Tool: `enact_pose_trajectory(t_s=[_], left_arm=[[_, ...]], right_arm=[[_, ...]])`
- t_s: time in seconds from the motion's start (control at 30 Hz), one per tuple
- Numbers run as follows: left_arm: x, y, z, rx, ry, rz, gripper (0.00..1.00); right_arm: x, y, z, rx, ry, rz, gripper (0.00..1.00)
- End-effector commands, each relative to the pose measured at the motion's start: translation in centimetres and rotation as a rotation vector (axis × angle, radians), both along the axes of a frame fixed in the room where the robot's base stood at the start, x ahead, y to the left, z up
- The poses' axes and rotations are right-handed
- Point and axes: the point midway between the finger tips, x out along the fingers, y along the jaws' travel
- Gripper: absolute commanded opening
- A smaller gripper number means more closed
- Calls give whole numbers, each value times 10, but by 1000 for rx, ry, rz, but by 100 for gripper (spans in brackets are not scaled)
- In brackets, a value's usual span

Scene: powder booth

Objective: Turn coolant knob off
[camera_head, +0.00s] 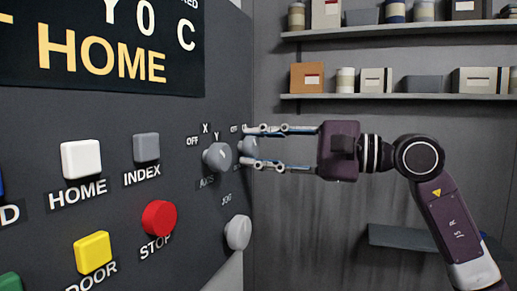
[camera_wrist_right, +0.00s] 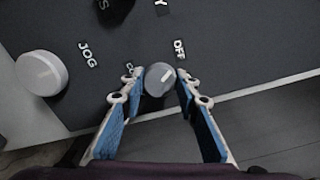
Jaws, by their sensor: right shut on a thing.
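The coolant knob (camera_head: 247,148) is a small grey round knob near the right edge of the dark control panel. In the right wrist view the knob (camera_wrist_right: 157,82) sits between the fingertips, with a short pale mark on its upper right side, towards the OFF label (camera_wrist_right: 179,49). The label on its other side is partly hidden by a finger. My right gripper (camera_head: 246,147) reaches in from the right and is shut on the knob, one finger above and one below in the head view. My left gripper is out of view.
A grey axis knob (camera_head: 217,157) stands close to the left of the gripped knob. A pale jog knob (camera_head: 238,232) is below. A red STOP button (camera_head: 159,217) and a yellow DOOR button (camera_head: 92,252) are further left. Wall shelves (camera_head: 400,97) hold boxes and jars.

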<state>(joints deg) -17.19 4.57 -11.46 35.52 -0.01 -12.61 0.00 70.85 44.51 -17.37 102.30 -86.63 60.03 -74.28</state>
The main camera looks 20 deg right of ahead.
Motion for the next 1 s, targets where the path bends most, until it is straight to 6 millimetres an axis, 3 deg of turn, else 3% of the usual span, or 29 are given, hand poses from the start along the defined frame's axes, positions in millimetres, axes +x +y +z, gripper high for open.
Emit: enact_pose_trajectory(t_s=[0.17, 0.2, 0.33, 0.67, 0.83, 1.0], left_arm=[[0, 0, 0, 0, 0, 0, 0], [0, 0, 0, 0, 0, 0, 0], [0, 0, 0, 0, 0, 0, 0], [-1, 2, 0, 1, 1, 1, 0], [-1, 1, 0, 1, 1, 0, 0], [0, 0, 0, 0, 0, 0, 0]], right_arm=[[0, 0, 0, -2, -1, 0, 5], [0, 0, 0, -1, 0, 0, 34], [0, 0, 0, -1, 0, 0, 47], [-2, -3, 0, 0, 1, -1, 47], [-14, -21, -1, -1, 2, -4, 47], [-36, -51, -2, -1, 3, -5, 47]])
